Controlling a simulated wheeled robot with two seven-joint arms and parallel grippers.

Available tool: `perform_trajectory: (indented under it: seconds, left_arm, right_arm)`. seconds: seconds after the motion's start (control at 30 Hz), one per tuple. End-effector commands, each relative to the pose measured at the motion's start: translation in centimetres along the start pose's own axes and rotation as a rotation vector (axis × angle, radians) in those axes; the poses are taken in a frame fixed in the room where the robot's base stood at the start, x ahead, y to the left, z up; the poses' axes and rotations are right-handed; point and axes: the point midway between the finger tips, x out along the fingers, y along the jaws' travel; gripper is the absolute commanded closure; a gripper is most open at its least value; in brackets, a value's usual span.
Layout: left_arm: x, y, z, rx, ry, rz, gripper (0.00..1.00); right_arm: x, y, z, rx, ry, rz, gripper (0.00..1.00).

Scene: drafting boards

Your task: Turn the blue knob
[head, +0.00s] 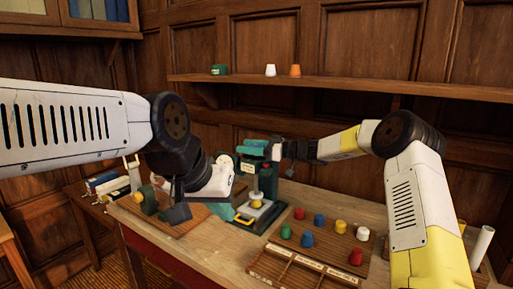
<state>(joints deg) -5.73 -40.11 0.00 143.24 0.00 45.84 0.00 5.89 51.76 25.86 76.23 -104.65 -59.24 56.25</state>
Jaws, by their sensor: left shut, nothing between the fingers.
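Two blue knob-like pieces stand on the wooden board (270,264) at the front right. One blue piece (319,220) is at the back and another blue piece (307,239) is nearer; I cannot tell which is the task's knob. My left gripper (176,212) is shut and empty, low over the left part of the table, well left of both blue pieces. My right gripper (283,150) is beside the top of a green stand, behind and above the pieces. Its fingers are too small and dark to tell open from shut.
Green (285,231), red (356,257), yellow (341,226) and white (362,233) pieces stand near the blue ones. The green stand (268,185) rises mid-table. A shelf (350,87) holds small cups. White tubes (481,246) stand at right.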

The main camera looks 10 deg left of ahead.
Motion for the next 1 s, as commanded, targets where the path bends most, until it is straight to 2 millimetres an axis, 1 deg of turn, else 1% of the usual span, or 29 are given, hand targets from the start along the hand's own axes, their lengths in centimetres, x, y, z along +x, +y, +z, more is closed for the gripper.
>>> perform_trajectory:
  seconds: [0.03,0.1,0.2,0.37,0.57,0.77,1.0]
  left_arm:
    - [0.00,0.00,0.00,0.000,0.000,0.000,1.00]
    - [0.00,0.00,0.00,0.000,0.000,0.000,1.00]
    - [0.00,0.00,0.00,0.000,0.000,0.000,1.00]
    - [0.00,0.00,0.00,0.000,0.000,0.000,1.00]
    - [0.00,0.00,0.00,0.000,0.000,0.000,1.00]
    - [0.00,0.00,0.00,0.000,0.000,0.000,1.00]
    - [0.00,0.00,0.00,0.000,0.000,0.000,1.00]
  right_arm:
    - [-0.01,-0.01,-0.01,0.000,0.000,0.000,0.53]
    - [-0.01,0.00,-0.01,0.000,0.000,0.000,0.67]
    - [-0.02,0.00,-0.01,0.000,0.000,0.000,0.84]
    - [-0.02,0.01,-0.02,0.000,-0.001,0.009,0.84]
    - [-0.04,0.12,-0.04,0.001,-0.001,0.068,0.84]
    - [-0.09,0.42,0.02,0.002,-0.003,0.200,0.84]
    - [-0.21,0.93,0.11,0.004,-0.005,0.411,0.84]
